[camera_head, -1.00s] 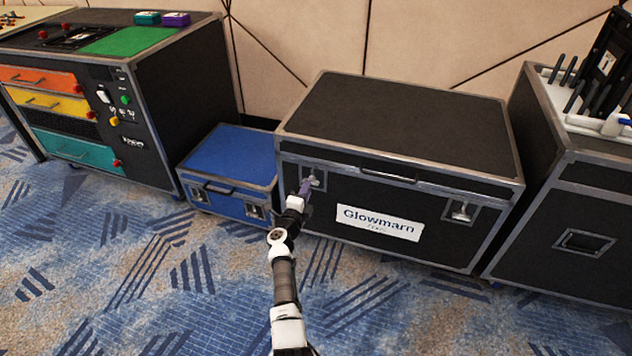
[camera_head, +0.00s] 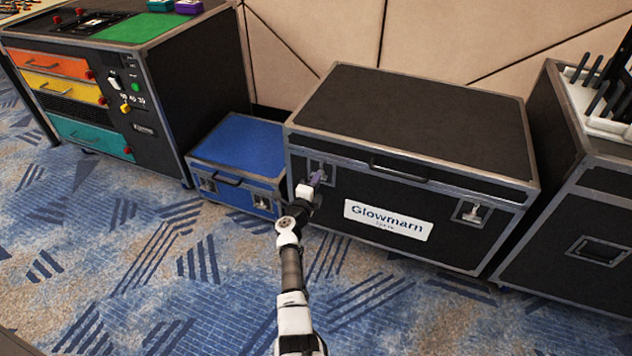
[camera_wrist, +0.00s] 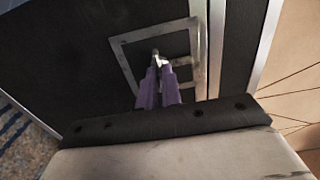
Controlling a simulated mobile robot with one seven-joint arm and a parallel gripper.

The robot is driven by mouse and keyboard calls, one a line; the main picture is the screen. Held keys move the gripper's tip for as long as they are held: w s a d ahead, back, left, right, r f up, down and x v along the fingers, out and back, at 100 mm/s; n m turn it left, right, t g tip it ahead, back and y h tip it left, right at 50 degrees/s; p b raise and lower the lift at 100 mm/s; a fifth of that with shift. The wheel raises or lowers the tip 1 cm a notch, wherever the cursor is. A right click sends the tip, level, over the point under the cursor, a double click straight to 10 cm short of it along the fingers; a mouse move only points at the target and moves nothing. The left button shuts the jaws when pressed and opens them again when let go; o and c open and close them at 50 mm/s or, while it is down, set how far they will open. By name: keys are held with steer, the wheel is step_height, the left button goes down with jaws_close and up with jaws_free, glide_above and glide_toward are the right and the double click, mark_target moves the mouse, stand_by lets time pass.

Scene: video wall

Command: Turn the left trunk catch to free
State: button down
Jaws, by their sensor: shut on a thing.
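The black trunk (camera_head: 410,125) with silver edges and a white "Glowmarn" label stands against the wall. Its left catch (camera_wrist: 181,62) is a small metal piece on a square silver plate; in the head view my gripper mostly covers it. My gripper (camera_head: 317,177) reaches the trunk's front at this catch. In the wrist view its purple fingers (camera_wrist: 157,72) are close together, shut on the catch's metal knob. The right catch (camera_head: 471,213) is in plain view on the trunk's front, and nothing touches it.
A blue case (camera_head: 238,165) stands just left of the trunk. A black cabinet with coloured drawers (camera_head: 65,90) is at the far left, and another black case (camera_head: 585,190) is close on the right. The patterned carpet (camera_head: 120,260) in front is clear.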

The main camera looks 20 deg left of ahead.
steer(key=shift+w+r+n+p, duration=0.1)
steer(key=shift+n+p, duration=1.9)
steer(key=shift+n, duration=2.45)
steer(key=shift+r+n+p, duration=0.1)
steer(key=shift+n+p, duration=1.9)
steer(key=shift+n, duration=2.45)
steer(key=c, duration=1.6)
jaws_free()
steer(key=shift+f, duration=0.15)
steer(key=s+p, duration=0.3)
steer(key=s, duration=0.4)
steer(key=s+p, duration=0.4)
steer(key=s, duration=0.3)
steer(key=shift+a, duration=0.2)
